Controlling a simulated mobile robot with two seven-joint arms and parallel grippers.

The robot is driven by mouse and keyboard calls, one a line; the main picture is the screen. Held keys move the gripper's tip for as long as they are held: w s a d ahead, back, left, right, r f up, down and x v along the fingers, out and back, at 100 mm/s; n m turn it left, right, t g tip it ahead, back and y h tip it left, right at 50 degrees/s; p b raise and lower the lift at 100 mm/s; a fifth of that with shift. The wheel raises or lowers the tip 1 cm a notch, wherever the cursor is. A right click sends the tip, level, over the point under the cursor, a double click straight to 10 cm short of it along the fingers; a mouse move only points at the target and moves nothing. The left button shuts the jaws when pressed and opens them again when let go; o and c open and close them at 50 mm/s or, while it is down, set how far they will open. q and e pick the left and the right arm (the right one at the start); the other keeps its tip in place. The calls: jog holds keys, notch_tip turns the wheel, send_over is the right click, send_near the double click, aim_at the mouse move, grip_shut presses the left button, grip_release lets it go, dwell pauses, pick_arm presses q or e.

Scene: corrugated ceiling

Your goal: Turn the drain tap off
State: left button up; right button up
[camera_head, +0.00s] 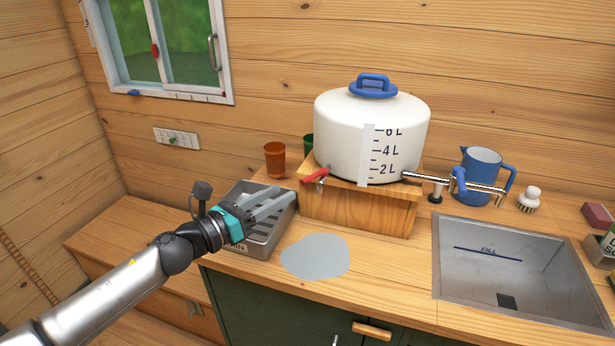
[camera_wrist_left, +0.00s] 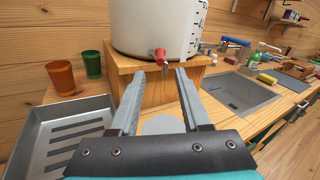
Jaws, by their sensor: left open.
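A white water tank (camera_head: 345,135) with a blue lid and litre marks stands on a wooden block (camera_head: 345,208). A small tap with a red handle (camera_head: 314,176) sticks out low on the tank's left side. The tap also shows in the left wrist view (camera_wrist_left: 160,56), beyond the fingers and near the middle. My left gripper (camera_head: 278,203) is open and empty, left of the tap and a little lower, apart from it. In the wrist view its two fingers (camera_wrist_left: 157,87) point toward the tap. My right gripper is out of view.
A slotted grey tray (camera_head: 262,236) lies below my left gripper, its label partly hidden. An orange cup (camera_head: 275,160) and a green cup (camera_head: 308,145) stand left of the tank. A silver pipe, blue jug (camera_head: 482,172) and sink (camera_head: 515,265) are right.

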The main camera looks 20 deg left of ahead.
aim_at(308, 177)
pick_arm(q)
jog(key=p+x, duration=0.1)
jog(key=x, duration=0.8)
jog(key=shift+s, duration=0.1)
grip_shut()
dwell(1.4)
